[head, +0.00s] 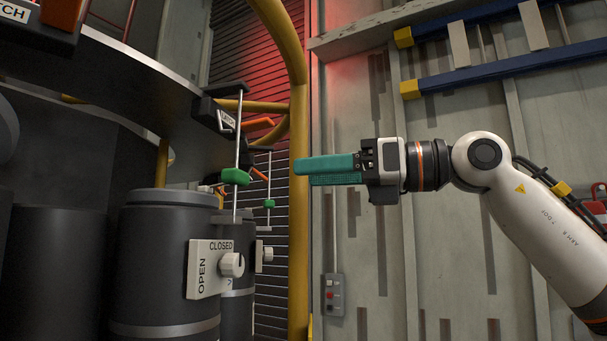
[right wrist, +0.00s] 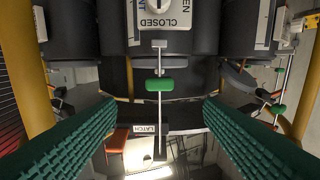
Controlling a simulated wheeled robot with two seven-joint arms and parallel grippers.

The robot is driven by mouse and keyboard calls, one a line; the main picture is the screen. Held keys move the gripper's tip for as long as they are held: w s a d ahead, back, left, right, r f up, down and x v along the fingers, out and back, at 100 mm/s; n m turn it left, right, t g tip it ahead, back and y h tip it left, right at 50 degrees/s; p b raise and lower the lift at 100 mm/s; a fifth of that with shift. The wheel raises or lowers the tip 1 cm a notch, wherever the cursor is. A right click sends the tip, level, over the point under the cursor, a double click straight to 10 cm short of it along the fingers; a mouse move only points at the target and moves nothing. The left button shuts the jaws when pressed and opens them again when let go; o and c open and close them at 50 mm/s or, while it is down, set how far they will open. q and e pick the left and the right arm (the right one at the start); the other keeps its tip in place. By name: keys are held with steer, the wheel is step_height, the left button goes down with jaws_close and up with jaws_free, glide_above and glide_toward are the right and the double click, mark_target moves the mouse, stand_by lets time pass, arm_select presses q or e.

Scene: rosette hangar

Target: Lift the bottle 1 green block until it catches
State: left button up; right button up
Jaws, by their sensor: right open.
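A green block (head: 236,177) sits on a thin vertical rod below a dark bracket labelled LATCH (head: 217,116). It stands above a dark bottle (head: 165,262); no number is readable. My right gripper (head: 299,168), with teal ribbed fingers, points left and is apart from the block, to its right in the head view. In the right wrist view, picture inverted, the same block (right wrist: 159,86) shows between and beyond the open, empty fingers (right wrist: 159,108). A second green block (head: 269,204) hangs on another rod farther back. My left gripper is not in view.
A white OPEN/CLOSED plate with a knob (head: 231,265) is on the bottle's front. An orange lever (head: 258,124) sticks out beside the bracket. A yellow pipe (head: 298,230) rises behind the fingertips. A curved dark shelf (head: 130,85) overhangs the bottles.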

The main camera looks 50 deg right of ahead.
mark_target(244, 176)
steer(key=shift+p+x, duration=1.95)
steer(key=shift+x, duration=3.45)
steer(key=shift+w+a, duration=0.1)
steer(key=shift+w, duration=0.25)
steer(key=c, duration=1.1)
steer(key=shift+c, duration=0.2)
